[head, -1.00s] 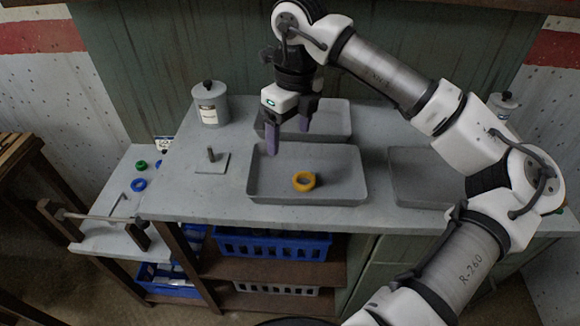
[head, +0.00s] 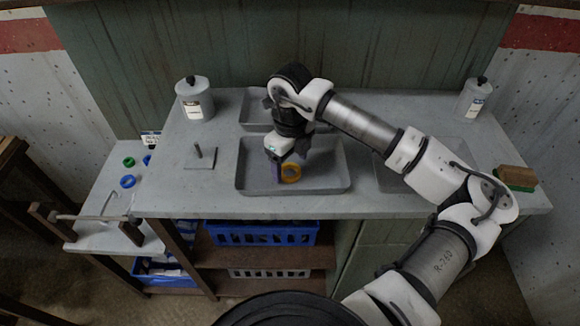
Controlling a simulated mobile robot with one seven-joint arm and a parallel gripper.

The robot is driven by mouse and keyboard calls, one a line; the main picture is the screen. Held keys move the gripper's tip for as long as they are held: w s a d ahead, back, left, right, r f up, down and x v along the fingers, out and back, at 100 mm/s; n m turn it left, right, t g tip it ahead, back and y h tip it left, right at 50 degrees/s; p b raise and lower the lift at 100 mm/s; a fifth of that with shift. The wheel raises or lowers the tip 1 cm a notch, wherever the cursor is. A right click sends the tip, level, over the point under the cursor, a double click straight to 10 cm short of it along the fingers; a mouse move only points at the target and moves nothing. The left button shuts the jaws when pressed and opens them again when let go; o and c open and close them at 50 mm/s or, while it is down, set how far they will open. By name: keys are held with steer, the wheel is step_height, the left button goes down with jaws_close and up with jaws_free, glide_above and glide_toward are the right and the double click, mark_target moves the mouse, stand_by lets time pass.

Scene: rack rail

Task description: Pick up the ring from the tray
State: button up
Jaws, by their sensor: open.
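An orange-yellow ring (head: 291,173) lies in the middle of the grey front tray (head: 325,188) on the workbench. My gripper (head: 279,174) is low over this tray, pointing down, with its purple fingers at the ring's left side. The jaws are open. One finger shows just left of the ring; the other is mostly hidden, so I cannot tell whether it is inside the ring or behind it. The ring appears to rest on the tray floor.
A peg on a square plate (head: 199,161) stands left of the tray. Another tray (head: 256,112) lies behind. Grey canisters (head: 194,100) (head: 473,100) stand at both back corners. A brush-like block (head: 516,178) is at right. Green (head: 128,162) and blue (head: 127,181) rings lie on the lower left shelf.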

steer(key=shift+f, duration=0.9)
steer(key=shift+c, duration=0.2)
steer(key=c, duration=1)
steer(key=shift+r, duration=0.15)
